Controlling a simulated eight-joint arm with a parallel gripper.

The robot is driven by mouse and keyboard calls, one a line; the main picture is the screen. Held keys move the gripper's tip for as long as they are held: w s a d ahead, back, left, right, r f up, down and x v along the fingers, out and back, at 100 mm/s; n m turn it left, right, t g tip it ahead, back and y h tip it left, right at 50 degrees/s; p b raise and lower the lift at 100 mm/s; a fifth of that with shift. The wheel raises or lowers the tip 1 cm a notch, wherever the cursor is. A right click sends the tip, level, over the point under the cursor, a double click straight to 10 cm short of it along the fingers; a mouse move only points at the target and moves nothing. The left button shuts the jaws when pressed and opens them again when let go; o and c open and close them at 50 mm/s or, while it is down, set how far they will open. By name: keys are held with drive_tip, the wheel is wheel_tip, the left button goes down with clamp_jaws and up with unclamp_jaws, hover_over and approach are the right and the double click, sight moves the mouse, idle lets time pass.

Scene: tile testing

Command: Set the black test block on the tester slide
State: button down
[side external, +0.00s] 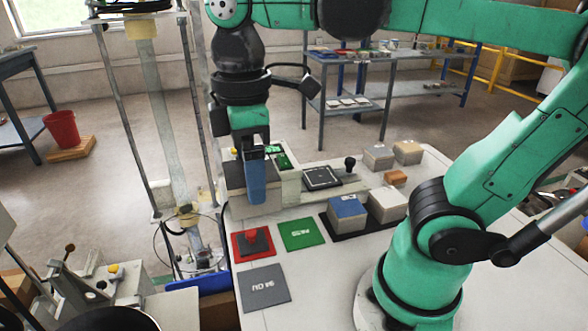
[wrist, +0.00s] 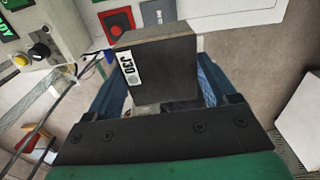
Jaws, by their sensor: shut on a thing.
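My gripper (side external: 257,196) has blue fingers and is shut on a dark block with a white printed label, the black test block (wrist: 165,72). In the wrist view it sits between the two fingers (wrist: 160,100), its dark labelled face toward the camera. In the side external view the block (side external: 233,178) is partly hidden behind the near finger. The tester slide (side external: 322,178) is a dark square plate with a pale outline, to the right of my gripper, and looks empty. The tester's panel with green display, knob and yellow button (wrist: 21,61) shows at left in the wrist view.
A blue-topped block (side external: 347,208) and a pale block (side external: 388,204) stand on a black mat. Red (side external: 240,244), green (side external: 302,234) and grey (side external: 265,288) tiles lie on the front-left table. A black knob (side external: 350,163) rises beside the slide. A tall metal frame stands left.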

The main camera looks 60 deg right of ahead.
drive_tip(key=shift+r, duration=0.85)
wheel_tip(320, 180, up, 6)
drive_tip(key=shift+w+d+f, duration=0.1)
drive_tip(key=shift+f, duration=0.1)
drive_tip(key=w+d+m, duration=0.5)
drive_tip(key=d+m, duration=0.2)
drive_tip(key=d, duration=0.2)
drive_tip(key=s+d+m, duration=0.2)
drive_tip(key=d+m, duration=0.9)
drive_tip(key=d, duration=1)
drive_tip(key=shift+w+f, duration=0.1)
drive_tip(key=shift+f, duration=11.35)
drive_tip(key=shift+f, duration=0.25)
unclamp_jaws()
